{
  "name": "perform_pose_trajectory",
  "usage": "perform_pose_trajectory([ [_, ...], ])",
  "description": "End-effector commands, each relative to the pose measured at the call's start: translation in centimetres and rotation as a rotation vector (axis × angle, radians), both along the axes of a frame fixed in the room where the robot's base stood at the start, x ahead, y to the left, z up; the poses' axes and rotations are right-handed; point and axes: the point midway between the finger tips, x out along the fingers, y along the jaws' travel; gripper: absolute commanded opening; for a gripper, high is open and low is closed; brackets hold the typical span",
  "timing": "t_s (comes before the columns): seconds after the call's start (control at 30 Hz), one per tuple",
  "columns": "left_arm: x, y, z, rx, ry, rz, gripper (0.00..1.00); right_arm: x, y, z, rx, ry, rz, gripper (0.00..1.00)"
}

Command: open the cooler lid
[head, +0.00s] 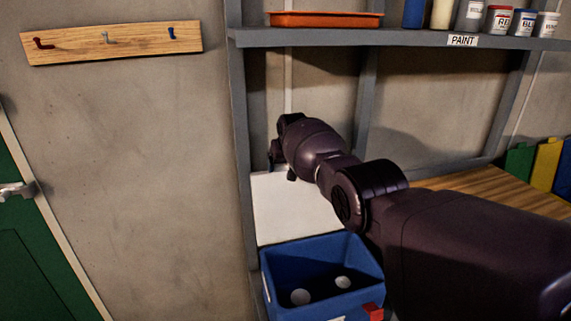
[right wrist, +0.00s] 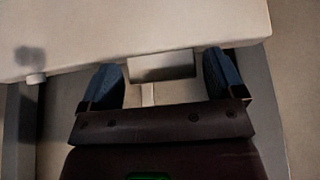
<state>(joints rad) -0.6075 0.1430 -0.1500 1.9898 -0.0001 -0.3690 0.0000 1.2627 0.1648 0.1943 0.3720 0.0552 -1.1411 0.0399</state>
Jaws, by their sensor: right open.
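The cooler (head: 322,298) is a blue box low in the middle of the head view, its inside showing two pale round things. Its white lid (head: 292,212) stands raised at the back of the box, wide open. The lid also fills the top of the right wrist view (right wrist: 100,35). My right gripper (head: 277,155) is at the lid's top edge in the head view, partly hidden by its own wrist. In the right wrist view the open blue fingers (right wrist: 163,80) are on either side of a pale tab; I cannot tell whether they touch the lid. My left gripper is not in view.
A grey shelf (head: 400,39) with paint cans and an orange tray (head: 325,20) hangs above my right arm. A grey post (head: 240,130) stands left of the lid. A wooden worktop (head: 470,184) lies to the right. A green door (head: 40,265) is at left.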

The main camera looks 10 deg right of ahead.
Motion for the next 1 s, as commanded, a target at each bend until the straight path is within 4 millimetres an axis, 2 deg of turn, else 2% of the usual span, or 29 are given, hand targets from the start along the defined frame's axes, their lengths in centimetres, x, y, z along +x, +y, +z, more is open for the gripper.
perform_pose_trajectory([
  [0.03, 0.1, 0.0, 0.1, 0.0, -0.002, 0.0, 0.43, 0.0, 0.0, 0.0, 0.0, 0.001, 0.0, 0.96],
  [0.07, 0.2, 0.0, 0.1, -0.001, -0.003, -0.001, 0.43, 0.0, 0.0, 0.0, 0.0, 0.001, 0.0, 1.0],
  [0.37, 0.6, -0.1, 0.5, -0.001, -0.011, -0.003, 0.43, -0.1, 0.0, 0.2, 0.0, 0.001, 0.0, 1.0],
  [0.73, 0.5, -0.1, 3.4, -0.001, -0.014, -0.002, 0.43, -1.3, 0.0, 2.8, 0.001, 0.001, 0.0, 1.0],
  [1.0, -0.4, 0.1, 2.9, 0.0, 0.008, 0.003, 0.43, -2.4, -0.1, 4.7, 0.0, 0.0, 0.0, 1.0],
])
